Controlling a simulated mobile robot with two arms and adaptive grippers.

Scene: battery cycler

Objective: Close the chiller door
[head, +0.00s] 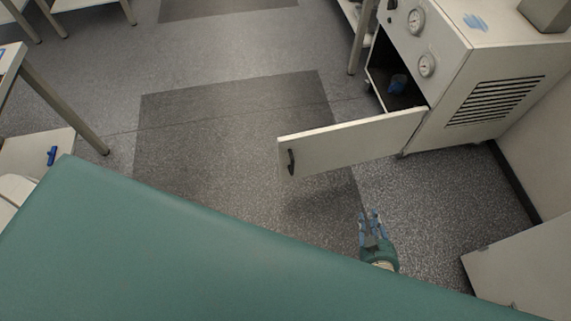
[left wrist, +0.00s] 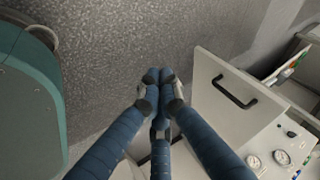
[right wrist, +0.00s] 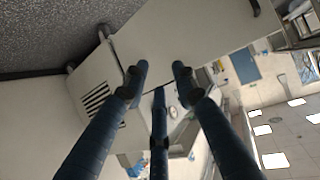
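The chiller (head: 450,60) stands at the upper right of the head view, a white cabinet with round gauges and a side vent. Its white door (head: 350,142) is swung wide open, and the dark interior shows. A black handle (head: 291,161) sits near the door's free edge; it also shows in the left wrist view (left wrist: 234,92). My right gripper (head: 374,214) is open and empty, below the door in the picture and apart from it. My left gripper (left wrist: 158,74) has its fingertips together with nothing seen between them, beside the door in the left wrist view. It is outside the head view.
A blue item (head: 397,84) lies inside the chiller. A white panel (head: 525,270) stands at the lower right. Tables (head: 62,100) stand at the left. The floor (head: 230,130) left of the door is clear.

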